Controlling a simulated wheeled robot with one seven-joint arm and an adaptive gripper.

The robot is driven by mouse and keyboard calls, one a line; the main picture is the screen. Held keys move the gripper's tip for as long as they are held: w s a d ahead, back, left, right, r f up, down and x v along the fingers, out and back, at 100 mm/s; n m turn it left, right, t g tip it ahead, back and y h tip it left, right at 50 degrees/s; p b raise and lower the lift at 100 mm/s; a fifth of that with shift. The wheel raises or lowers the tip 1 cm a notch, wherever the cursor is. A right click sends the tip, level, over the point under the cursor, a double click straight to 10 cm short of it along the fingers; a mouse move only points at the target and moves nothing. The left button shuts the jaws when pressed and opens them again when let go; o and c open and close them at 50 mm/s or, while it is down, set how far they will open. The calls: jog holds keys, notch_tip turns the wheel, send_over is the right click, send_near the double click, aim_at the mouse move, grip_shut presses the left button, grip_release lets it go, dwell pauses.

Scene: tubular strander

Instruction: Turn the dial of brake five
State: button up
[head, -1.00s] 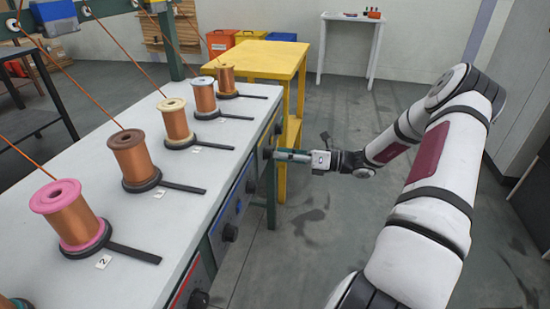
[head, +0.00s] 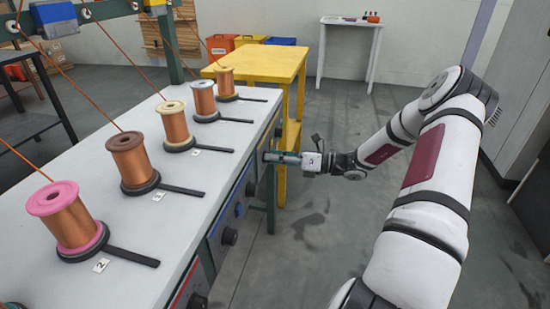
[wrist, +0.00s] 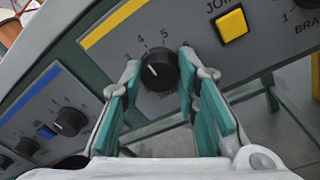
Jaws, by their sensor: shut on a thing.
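A black dial (wrist: 161,70) with a white pointer mark sits on a grey panel with a yellow stripe. Digits such as 3, 4 and 5 ring it in the wrist view, and the pointer leans to the upper left. My gripper (wrist: 159,68) has its teal fingers on both sides of the dial and is shut on it. In the head view my gripper (head: 266,157) reaches the front of the bench at its far part and hides the dial. I cannot read this dial's brake label in full.
A yellow square button (wrist: 232,25) is right of the dial. A blue-striped panel with another black dial (wrist: 70,122) is at left. Copper spools, one with a pink rim (head: 68,217), stand on the bench (head: 190,230). A yellow table (head: 262,60) stands behind.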

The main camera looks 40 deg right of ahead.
jog(key=n+p, duration=0.1)
jog(key=n, duration=1)
jog(key=n+h+p, duration=0.1)
jog(key=n+p, duration=0.1)
jog(key=n, duration=0.9)
jog(key=shift+s+a+n+h+p, duration=0.15)
jog(key=shift+n+h+p, duration=0.15)
jog(key=shift+n, duration=0.1)
dwell(0.4)
jog(key=o, duration=1.2)
jog(key=shift+c, duration=0.2)
